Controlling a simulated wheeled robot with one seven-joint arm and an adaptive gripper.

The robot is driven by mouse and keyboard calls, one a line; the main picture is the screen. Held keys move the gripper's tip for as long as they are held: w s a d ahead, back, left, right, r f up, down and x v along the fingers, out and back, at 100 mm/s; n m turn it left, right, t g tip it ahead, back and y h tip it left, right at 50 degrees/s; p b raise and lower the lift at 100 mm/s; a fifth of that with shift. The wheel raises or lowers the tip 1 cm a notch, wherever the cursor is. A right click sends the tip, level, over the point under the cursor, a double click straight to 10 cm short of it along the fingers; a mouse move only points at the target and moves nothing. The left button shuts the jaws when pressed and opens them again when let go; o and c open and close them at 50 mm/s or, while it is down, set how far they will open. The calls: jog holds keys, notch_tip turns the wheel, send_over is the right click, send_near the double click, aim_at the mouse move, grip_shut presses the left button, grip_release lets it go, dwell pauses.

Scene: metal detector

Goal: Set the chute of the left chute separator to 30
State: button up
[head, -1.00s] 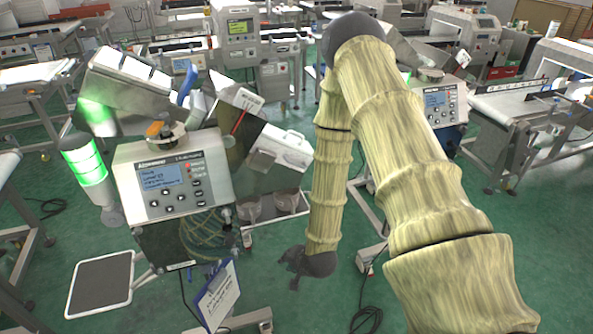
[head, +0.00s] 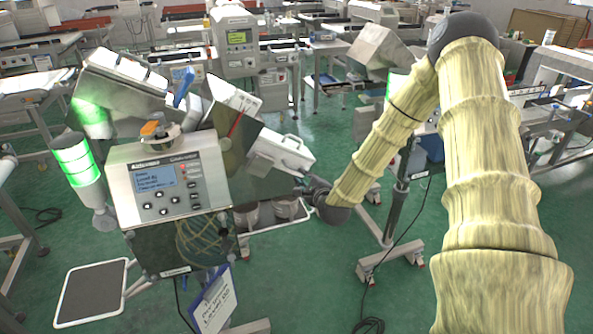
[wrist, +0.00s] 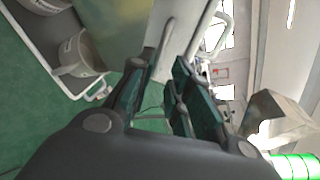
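The left chute separator (head: 168,180) stands at left in the head view, with a grey control box and blue screen. Its tilted metal chute body has a red pointer line (head: 236,125) by a pale plate; any scale marks are too small to read. A white box with a wire handle (head: 290,140) juts from its right side. In the wrist view my gripper (wrist: 163,85) is open and empty, with a pale handle (wrist: 213,38) beyond the fingers.
Grey buckets on a tray (head: 286,208) stand below the chute, also at upper left in the wrist view (wrist: 76,56). A second separator stand (head: 392,215) is behind my arm. A clipboard (head: 213,298) hangs in front. Green floor is open at centre.

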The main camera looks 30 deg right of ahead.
aim_at(296, 170)
jog(key=p+x, duration=0.1)
jog(key=x, duration=0.7)
jog(key=shift+w+f, duration=0.1)
jog(key=shift+w, duration=0.15)
grip_shut()
